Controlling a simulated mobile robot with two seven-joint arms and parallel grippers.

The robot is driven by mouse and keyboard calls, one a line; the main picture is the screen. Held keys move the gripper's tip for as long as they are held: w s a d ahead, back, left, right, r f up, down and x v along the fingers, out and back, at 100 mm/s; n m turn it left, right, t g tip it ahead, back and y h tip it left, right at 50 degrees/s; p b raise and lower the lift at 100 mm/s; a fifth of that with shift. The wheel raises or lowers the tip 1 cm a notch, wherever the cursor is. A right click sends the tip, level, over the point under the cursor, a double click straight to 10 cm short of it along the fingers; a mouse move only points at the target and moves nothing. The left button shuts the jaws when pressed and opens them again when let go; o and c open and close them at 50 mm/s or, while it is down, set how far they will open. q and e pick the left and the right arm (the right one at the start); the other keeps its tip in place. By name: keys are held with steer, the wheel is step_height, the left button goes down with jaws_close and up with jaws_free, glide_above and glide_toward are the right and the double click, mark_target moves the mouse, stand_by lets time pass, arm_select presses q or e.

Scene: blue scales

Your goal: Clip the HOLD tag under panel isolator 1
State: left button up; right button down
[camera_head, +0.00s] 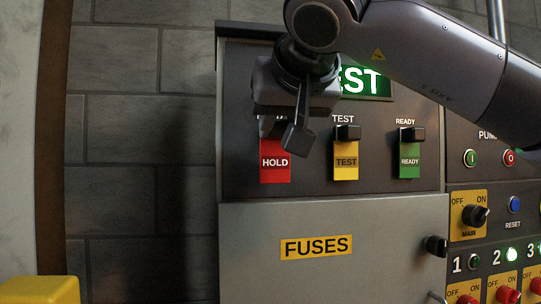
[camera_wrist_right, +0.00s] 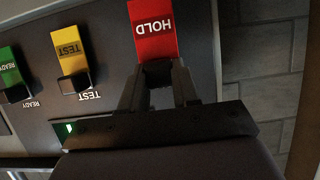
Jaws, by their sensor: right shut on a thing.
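The red HOLD tag (camera_head: 275,164) is at the left of the upper panel, in front of the panel face. My right gripper (camera_head: 282,130) is shut on its top end from above. In the right wrist view the two fingers (camera_wrist_right: 158,76) close on the dark top of the tag, and the red HOLD face (camera_wrist_right: 152,30) shows beyond them. I cannot tell whether the tag still touches its holder. Isolator 1, with a red switch (camera_head: 467,299), is at the lower right, cut by the picture's bottom edge. My left gripper is not in view.
A yellow TEST tag (camera_head: 346,165) and a green READY tag (camera_head: 409,161) hang to the right on black holders. A lit green display (camera_head: 372,82) is above. Below are the FUSES door (camera_head: 240,262), a black knob (camera_head: 435,245) and the MAIN switch (camera_head: 474,215).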

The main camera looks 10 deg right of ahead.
steer(key=shift+s+b, duration=0.4)
steer(key=shift+s, duration=0.85)
step_height(320, 180, down, 20)
steer(key=w+d+m+h, duration=0.2)
steer(key=m+h, duration=0.1)
steer(key=s+d+f, duration=0.4)
steer(key=f, duration=0.5)
steer(key=s+d+f+h, duration=0.1)
steer(key=s+d+f, duration=0.3)
steer(key=f, duration=0.5)
steer(key=shift+s+d+g+p, duration=0.25)
steer(key=shift+d+g+p, duration=0.05)
steer(key=shift+d+p, duration=0.05)
